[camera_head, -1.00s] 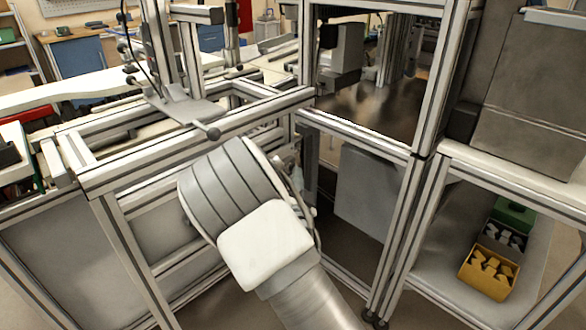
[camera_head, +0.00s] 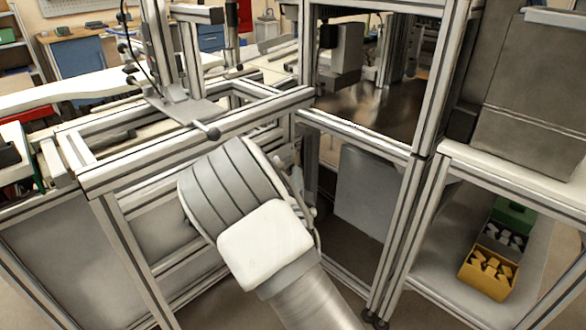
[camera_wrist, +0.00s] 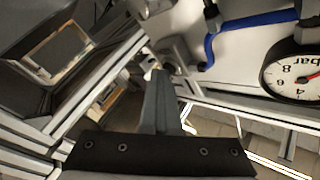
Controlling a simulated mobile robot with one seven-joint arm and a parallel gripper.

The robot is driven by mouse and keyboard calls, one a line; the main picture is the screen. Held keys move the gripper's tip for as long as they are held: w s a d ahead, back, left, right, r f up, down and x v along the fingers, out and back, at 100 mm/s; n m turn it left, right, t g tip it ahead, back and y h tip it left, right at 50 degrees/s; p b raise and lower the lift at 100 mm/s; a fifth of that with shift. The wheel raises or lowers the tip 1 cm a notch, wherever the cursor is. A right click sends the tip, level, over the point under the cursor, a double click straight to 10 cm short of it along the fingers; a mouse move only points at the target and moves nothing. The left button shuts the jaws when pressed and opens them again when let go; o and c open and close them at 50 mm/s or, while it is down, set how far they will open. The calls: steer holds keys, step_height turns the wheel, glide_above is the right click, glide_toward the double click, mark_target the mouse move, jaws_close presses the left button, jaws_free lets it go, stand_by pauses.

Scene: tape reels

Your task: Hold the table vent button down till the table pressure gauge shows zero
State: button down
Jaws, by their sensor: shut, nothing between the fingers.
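My gripper (camera_wrist: 158,75) shows in the wrist view with its dark fingers closed together and nothing between them. The fingertips point towards a grey fitting (camera_wrist: 177,50). I cannot make out the vent button, nor whether the fingertips touch anything. In the head view my arm hides my gripper.
In the head view, an aluminium frame (camera_head: 200,135) stands around my arm. A grey panel (camera_head: 365,190) is behind it. A yellow bin (camera_head: 487,275) and a green bin (camera_head: 514,214) sit on a lower shelf at right.

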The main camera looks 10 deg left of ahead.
steer(key=shift+s+d, duration=0.1)
steer(key=shift+s+d+b, duration=0.3)
steer(key=shift+s+d, duration=0.1)
steer(key=shift+d, duration=0.1)
steer(key=s+d, duration=0.1)
steer(key=d, duration=0.1)
steer(key=s+d+b, duration=0.1)
steer(key=s+d, duration=0.1)
stand_by(0.6)
